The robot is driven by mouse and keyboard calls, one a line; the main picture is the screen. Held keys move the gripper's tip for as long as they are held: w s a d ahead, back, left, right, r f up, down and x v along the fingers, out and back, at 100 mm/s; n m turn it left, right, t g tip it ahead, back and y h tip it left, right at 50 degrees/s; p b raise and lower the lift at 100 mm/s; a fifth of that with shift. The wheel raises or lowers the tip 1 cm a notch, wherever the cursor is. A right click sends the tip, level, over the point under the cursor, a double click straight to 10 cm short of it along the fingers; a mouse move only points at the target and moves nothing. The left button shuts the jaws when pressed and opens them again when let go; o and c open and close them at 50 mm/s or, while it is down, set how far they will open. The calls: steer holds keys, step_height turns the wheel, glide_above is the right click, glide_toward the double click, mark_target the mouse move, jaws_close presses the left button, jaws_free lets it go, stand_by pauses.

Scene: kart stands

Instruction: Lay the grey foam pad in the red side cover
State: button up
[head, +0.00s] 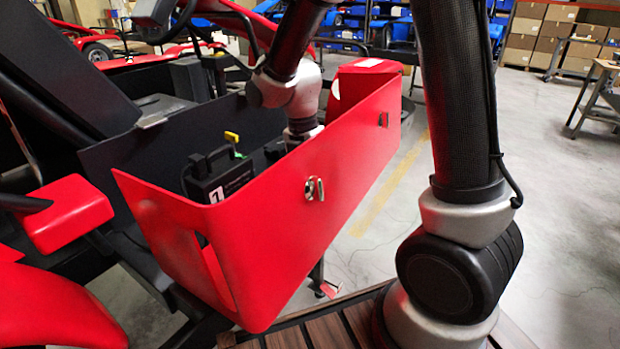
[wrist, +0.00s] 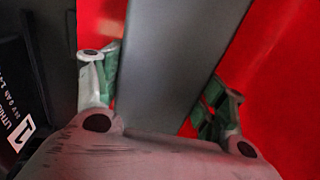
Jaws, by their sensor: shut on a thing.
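The red side cover (head: 345,165) is an open-topped box on the kart's side, with a latch on its outer wall. My arm reaches down into it, and my gripper is hidden behind the red wall in the head view. In the wrist view my gripper (wrist: 161,88) is shut on the grey foam pad (wrist: 178,55), a long flat strip between the green-padded fingers. Red surface of the cover shows on both sides of the pad. Whether the pad touches the cover's floor I cannot tell. The pad does not show in the head view.
A black lithium battery (head: 222,180) marked 1, with a handle and a yellow connector, stands in the near end of the cover. It also shows at the left of the wrist view (wrist: 18,105). A dark panel (head: 125,150) closes the kart side. A slatted wooden surface (head: 335,325) lies below.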

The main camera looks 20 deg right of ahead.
stand_by(0.3)
steer(key=o, duration=1)
steer(key=r, duration=0.4)
steer(key=w+r, duration=0.1)
steer(key=r, duration=0.3)
steer(key=a+r, duration=0.1)
steer(key=r, duration=0.3)
steer(key=shift+w, duration=0.2)
